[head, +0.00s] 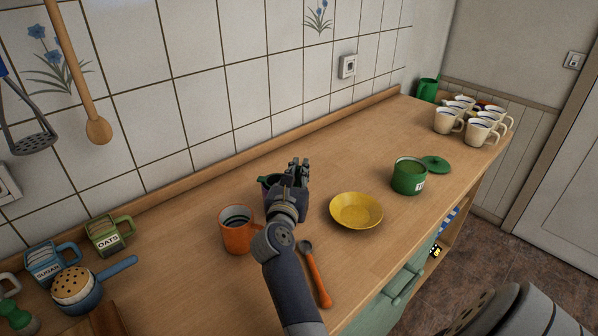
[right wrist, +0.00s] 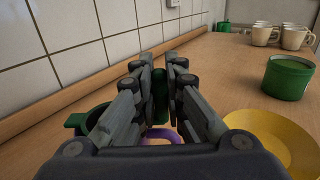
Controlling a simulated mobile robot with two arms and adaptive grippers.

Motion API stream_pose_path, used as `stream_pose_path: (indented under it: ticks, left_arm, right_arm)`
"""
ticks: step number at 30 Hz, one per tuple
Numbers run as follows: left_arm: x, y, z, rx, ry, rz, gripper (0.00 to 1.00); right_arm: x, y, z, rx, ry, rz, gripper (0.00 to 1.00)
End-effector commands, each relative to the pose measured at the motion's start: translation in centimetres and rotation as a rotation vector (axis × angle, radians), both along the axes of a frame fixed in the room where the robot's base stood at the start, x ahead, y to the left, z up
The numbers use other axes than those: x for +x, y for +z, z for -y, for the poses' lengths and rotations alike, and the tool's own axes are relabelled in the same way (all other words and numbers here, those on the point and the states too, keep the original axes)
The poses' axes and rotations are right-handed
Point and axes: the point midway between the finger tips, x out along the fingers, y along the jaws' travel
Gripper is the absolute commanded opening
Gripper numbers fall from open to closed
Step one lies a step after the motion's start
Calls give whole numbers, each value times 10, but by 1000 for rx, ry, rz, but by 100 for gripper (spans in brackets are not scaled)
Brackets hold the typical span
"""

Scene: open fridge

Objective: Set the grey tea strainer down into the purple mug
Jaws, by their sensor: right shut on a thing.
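My right gripper (head: 296,172) is over the counter behind the orange mug. In the right wrist view its fingers (right wrist: 160,85) are shut on an upright dark green piece, apparently the tea strainer's handle. A green tab of the tea strainer (right wrist: 76,121) shows left of the fingers, and also in the head view (head: 264,181). The purple mug's curved edge (right wrist: 160,132) shows below the fingers; its dark body (head: 272,196) is partly hidden by my gripper. The strainer is at the mug's top, but I cannot tell whether it is seated. My left gripper is not in view.
The orange mug (head: 238,236) stands close by at the left front. A yellow bowl (head: 356,210) is to the right, and a spoon (head: 317,276) lies in front. A green canister (head: 409,178) and several cream mugs (head: 447,121) stand farther right. The tiled wall is behind.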

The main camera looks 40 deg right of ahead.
Motion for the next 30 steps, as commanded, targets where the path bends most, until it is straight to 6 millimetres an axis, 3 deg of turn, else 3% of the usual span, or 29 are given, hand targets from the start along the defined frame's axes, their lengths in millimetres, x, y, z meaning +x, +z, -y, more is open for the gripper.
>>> stream_pose_path:
  ticks: [7,9,11,18,21,30]
  left_arm:
    - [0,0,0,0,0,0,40]
    - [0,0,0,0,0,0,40]
    - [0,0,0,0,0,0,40]
    - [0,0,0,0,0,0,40]
    - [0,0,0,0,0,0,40]
    - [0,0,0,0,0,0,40]
  right_arm:
    - [0,0,0,0,0,0,0]
    - [0,0,0,0,0,0,22]
    - [0,0,0,0,0,0,34]
    - [0,0,0,0,0,0,34]
    - [0,0,0,1,0,-1,51]
    - [0,0,0,0,0,0,51]
